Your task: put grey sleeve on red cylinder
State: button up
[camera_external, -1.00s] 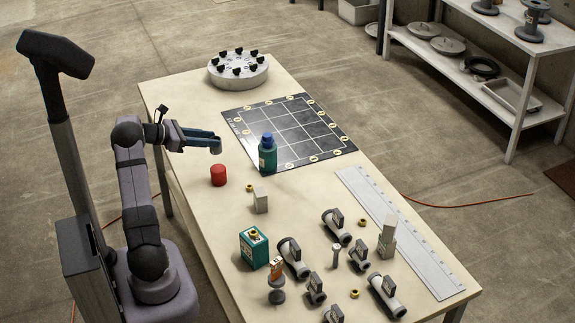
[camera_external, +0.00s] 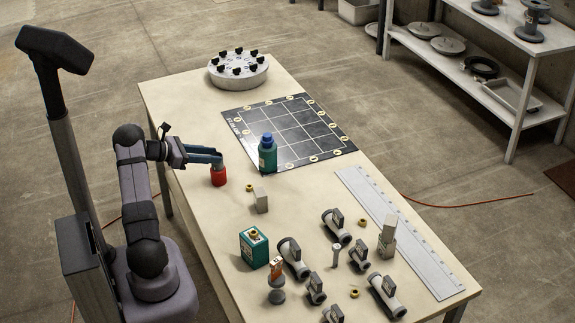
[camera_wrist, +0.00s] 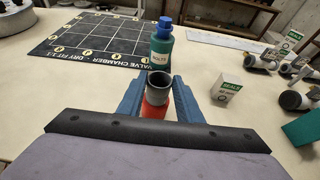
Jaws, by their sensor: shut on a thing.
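The red cylinder (camera_external: 218,180) stands upright on the table near its left edge. My gripper (camera_external: 219,161) is right over it, its blue jaws shut on the grey sleeve (camera_wrist: 159,85). In the wrist view the sleeve is upright between the fingertips of my gripper (camera_wrist: 159,88), with its open top facing up. The red cylinder shows just below the sleeve in the wrist view (camera_wrist: 155,110). The sleeve sits at the cylinder's top; I cannot tell whether it touches it or is around it.
A green bottle with a blue cap (camera_external: 267,153) stands to the right, by the dark grid mat (camera_external: 300,125). A small pale box (camera_external: 261,200) stands on the right side. Several pipe valves (camera_external: 292,255) lie farther along the table. A round flange (camera_external: 238,70) is at the far end.

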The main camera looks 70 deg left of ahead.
jog(key=shift+f, duration=0.1)
jog(key=o, duration=1)
jog(key=b+v, duration=0.2)
jog(key=v, duration=1)
